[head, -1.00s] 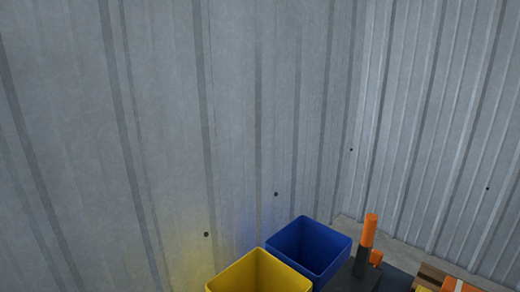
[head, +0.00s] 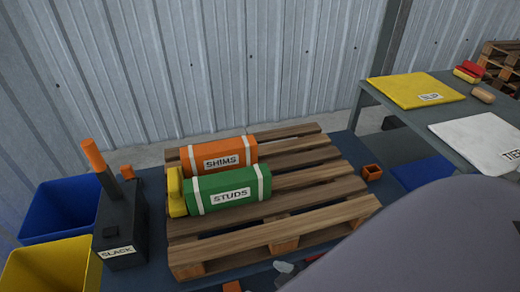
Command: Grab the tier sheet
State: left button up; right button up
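The tier sheet (head: 483,137) is a flat white sheet with a label reading TIER, partly cut off. It lies at the front of the grey table (head: 447,116) at the right edge of the head view. A yellow sheet (head: 416,90) labelled SLIP lies behind it on the same table. Neither gripper is in view. A large grey rounded shape fills the lower right and hides part of the floor and table area.
A wooden pallet (head: 318,186) holds an orange SHIMS bundle (head: 222,152) and a green STUDS bundle (head: 228,189). Left of it stand a dark SLACK box (head: 122,226), a blue bin (head: 62,207) and a yellow bin (head: 50,272). A red-and-yellow item (head: 468,72) sits on the table's far side.

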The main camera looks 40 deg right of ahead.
aim_at(492, 145)
jog(key=z, duration=2.75)
jog(key=i+u, duration=0.1)
jog(key=u, duration=0.3)
jog(key=l+u, duration=0.15)
jog(key=u, duration=0.2)
jog(key=i+l+u, duration=0.1)
jog(key=u, duration=0.3)
jog(key=i+l+u, duration=0.15)
jog(key=l+u, duration=0.2)
jog(key=l, duration=0.4)
jog(key=l+u, duration=0.4)
jog(key=l, duration=0.35)
